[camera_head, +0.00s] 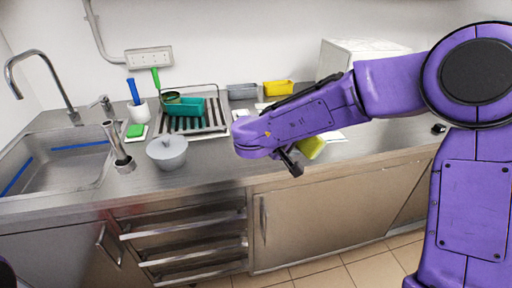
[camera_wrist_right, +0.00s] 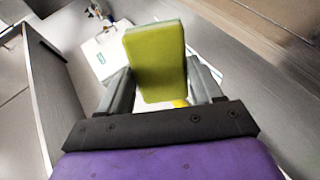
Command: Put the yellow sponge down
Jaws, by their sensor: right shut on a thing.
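The yellow sponge (camera_head: 311,147) is in my right gripper (camera_head: 292,160), partly hidden by the purple forearm in the head view. In the right wrist view the sponge (camera_wrist_right: 157,58) is a yellow-green block between the two grey fingers of the right gripper (camera_wrist_right: 160,80), which are shut on it. It is above the steel counter (camera_head: 225,170), on the right half; its exact height cannot be told. My left gripper is not in view.
A sink with a tap (camera_head: 45,75) is at the left. A yellow container (camera_head: 279,88) and a white box (camera_head: 360,52) are behind. The front middle is clear.

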